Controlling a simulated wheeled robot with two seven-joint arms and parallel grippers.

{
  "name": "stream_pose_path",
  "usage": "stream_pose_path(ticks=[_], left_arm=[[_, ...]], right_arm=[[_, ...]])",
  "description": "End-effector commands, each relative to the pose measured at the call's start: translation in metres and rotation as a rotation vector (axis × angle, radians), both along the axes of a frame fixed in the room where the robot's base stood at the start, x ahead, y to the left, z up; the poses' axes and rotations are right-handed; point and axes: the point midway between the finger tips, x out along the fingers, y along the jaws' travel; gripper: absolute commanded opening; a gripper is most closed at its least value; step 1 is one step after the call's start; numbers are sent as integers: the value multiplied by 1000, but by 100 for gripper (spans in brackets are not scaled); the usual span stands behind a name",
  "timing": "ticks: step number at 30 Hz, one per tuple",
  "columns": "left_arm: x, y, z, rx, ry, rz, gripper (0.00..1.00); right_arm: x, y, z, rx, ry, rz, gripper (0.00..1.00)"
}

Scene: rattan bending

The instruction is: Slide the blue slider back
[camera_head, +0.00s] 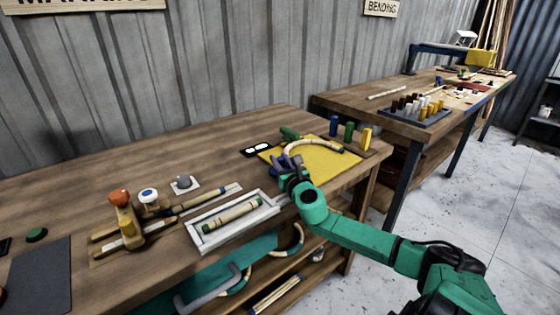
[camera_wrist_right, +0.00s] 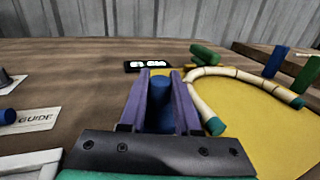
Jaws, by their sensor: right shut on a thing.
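My right gripper (camera_head: 287,164) is over the front part of the near workbench, just left of the yellow mat (camera_head: 325,163). In the right wrist view its two purple fingers (camera_wrist_right: 158,98) are shut on a blue upright cylinder (camera_wrist_right: 160,92), which looks like the blue slider. Its lower part is hidden by the gripper body. In the head view the gripper hides it. My left gripper is out of view.
A curved rattan piece (camera_head: 312,143) lies on the mat, close right of the gripper. Blue (camera_head: 333,126), green (camera_head: 349,132) and yellow (camera_head: 366,138) blocks stand behind it. A black-and-white panel (camera_head: 257,148) lies beyond the fingers. A white tray (camera_head: 205,242) is at left.

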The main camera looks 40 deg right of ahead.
Motion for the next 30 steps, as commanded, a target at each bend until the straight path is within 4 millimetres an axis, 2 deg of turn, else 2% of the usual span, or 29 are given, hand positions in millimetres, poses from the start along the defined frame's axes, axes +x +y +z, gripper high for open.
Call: stream_pose_path(ticks=[13,21,28,29,30], left_arm=[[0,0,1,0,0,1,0],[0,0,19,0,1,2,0],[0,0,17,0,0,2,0],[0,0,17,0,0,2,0],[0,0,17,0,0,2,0]], right_arm=[[0,1,0,0,1,0,0],[1,30,1,2,2,2,0],[1,31,-1,2,2,5,0],[1,32,-1,2,2,5,42],[1,31,-1,2,2,5,57]])
